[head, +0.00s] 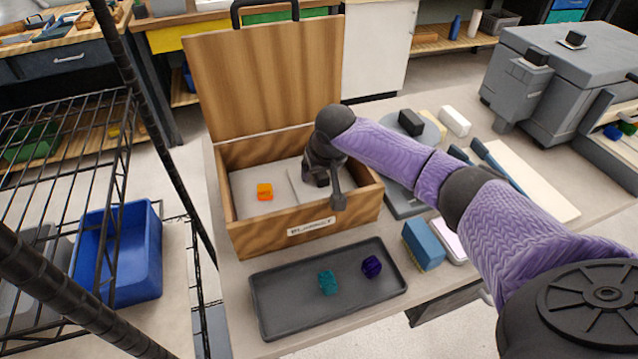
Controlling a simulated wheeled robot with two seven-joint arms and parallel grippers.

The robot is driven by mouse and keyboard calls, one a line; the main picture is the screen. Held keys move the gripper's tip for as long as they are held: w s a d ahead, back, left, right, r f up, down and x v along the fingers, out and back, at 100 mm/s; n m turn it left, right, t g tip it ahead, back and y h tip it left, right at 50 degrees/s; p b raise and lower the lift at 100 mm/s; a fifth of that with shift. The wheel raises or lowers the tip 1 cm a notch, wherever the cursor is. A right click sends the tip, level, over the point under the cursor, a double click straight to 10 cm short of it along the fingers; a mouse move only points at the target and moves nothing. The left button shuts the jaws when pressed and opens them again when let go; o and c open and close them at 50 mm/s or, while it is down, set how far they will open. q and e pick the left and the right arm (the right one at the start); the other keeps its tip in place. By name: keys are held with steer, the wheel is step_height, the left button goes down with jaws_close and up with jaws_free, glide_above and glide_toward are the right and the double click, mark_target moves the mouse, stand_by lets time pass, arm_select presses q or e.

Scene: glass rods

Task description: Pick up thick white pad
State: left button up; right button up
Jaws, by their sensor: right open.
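The open wooden box (270,238) stands on the table with its lid raised at the back. A whitish pad (297,177) appears to lie flat in the right part of the box; its left edge shows, and my right gripper hides much of the rest. My right gripper (328,190) reaches down into the box over this pad, open. Whether its fingers touch the pad I cannot tell. My left gripper is out of view.
An orange block (265,191) lies in the left part of the box. A dark tray (300,311) in front holds a teal piece (327,282) and a purple piece (371,266). A blue sponge (423,244) and a white block (454,121) lie to the right.

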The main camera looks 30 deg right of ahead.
steer(key=shift+r, duration=0.1)
steer(key=shift+c, duration=0.3)
jaws_close()
steer(key=shift+r, duration=0.1)
